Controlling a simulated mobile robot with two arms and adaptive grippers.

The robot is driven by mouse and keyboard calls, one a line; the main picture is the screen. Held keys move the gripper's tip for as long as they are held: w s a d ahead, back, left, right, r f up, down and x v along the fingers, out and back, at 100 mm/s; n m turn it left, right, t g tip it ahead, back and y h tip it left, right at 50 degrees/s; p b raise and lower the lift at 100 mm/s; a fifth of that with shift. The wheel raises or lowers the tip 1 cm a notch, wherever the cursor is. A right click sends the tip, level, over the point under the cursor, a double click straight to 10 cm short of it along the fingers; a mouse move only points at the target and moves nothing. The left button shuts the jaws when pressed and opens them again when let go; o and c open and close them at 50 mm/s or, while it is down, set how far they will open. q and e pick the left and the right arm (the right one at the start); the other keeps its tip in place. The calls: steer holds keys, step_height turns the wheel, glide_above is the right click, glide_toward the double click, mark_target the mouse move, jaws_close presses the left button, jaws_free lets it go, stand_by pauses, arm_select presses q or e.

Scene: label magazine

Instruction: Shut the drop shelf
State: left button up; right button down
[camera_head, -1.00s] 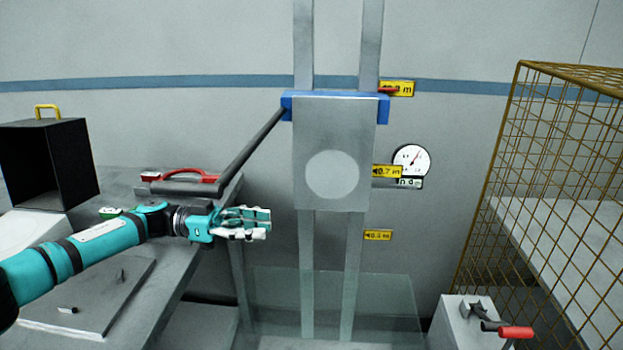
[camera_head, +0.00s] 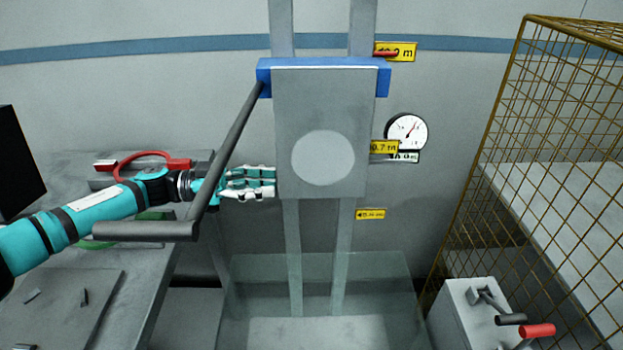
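A grey panel with a pale disc (camera_head: 298,105) hangs flat and upright below a blue crossbar (camera_head: 325,66) on two vertical rails. I take it for the drop shelf, but cannot be sure. A dark bar (camera_head: 236,137) slants down and toward me from the crossbar's left end to a grey grip (camera_head: 145,232). My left gripper (camera_head: 272,183) points right, its fingertips near the panel's left edge. Contact cannot be told. The slanting bar crosses in front of its wrist. The fingers look empty, but their opening is unclear. My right gripper is out of view.
A brass wire cage (camera_head: 505,110) stands at right. A grey box (camera_head: 462,312) with a lever and red handle (camera_head: 538,330) is at lower right. A grey bench (camera_head: 165,275) with a red-handled item (camera_head: 150,160) lies at left. A clear pane (camera_head: 385,290) stands below the panel.

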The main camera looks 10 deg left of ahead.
mark_target(312, 197)
arm_select(q)
steer(key=d, duration=0.3)
steer(key=w+d+p, duration=0.1)
steer(key=d, duration=0.2)
steer(key=w+d, duration=0.1)
steer(key=d, duration=0.2)
steer(key=shift+d, duration=0.25)
steer(key=shift+c, duration=0.3)
jaws_close()
